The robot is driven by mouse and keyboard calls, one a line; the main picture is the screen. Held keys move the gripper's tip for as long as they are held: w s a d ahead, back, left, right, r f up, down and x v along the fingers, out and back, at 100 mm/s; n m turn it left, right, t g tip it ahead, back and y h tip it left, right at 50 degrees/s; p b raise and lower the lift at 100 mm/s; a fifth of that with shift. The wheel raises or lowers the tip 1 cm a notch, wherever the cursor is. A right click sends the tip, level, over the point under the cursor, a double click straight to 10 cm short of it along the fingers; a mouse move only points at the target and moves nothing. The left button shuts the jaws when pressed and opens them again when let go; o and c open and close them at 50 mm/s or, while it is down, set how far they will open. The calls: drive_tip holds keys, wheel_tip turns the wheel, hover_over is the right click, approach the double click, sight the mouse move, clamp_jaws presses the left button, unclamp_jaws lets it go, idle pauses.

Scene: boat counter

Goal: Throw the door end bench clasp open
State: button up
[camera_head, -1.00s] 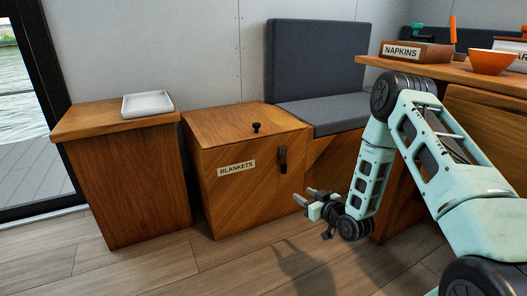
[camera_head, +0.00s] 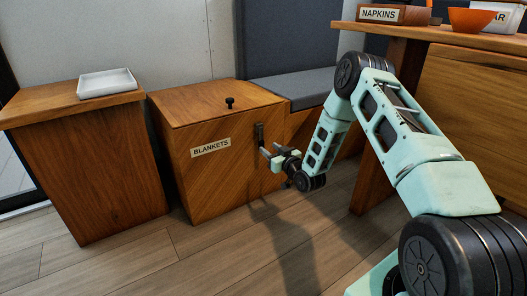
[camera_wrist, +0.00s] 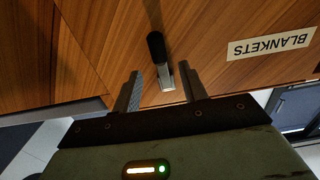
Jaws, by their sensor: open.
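The clasp (camera_head: 260,134) is a dark lever on the wooden front of the bench box labelled BLANKETS (camera_head: 187,189). In the wrist view, which shows the label upside down, the clasp has a black grip (camera_wrist: 155,46) and a bright metal part. My gripper (camera_head: 271,152) is open and empty, just in front of the box at about the clasp's height. In the wrist view the clasp lies between the lines of my two fingers (camera_wrist: 160,76). I cannot tell whether the fingertips touch the box. The box lid, with a small black knob (camera_head: 230,102), is down.
A wooden cabinet (camera_head: 85,175) with a white tray (camera_head: 106,83) stands left of the box. A grey cushioned bench (camera_head: 295,88) is behind right. A wooden counter (camera_head: 455,38) with a NAPKINS box (camera_head: 393,14) and orange bowl (camera_head: 473,20) stands right. The floor in front is clear.

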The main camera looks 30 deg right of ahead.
sight(263, 143)
drive_tip(key=w+b, duration=0.1)
drive_tip(key=w, duration=0.3)
drive_tip(key=shift+a+f+b, duration=0.1)
drive_tip(key=shift+f+b, duration=0.05)
drive_tip(key=shift+b, duration=0.15)
drive_tip(key=shift+w, duration=0.55)
drive_tip(key=shift+r, duration=0.2)
clamp_jaws()
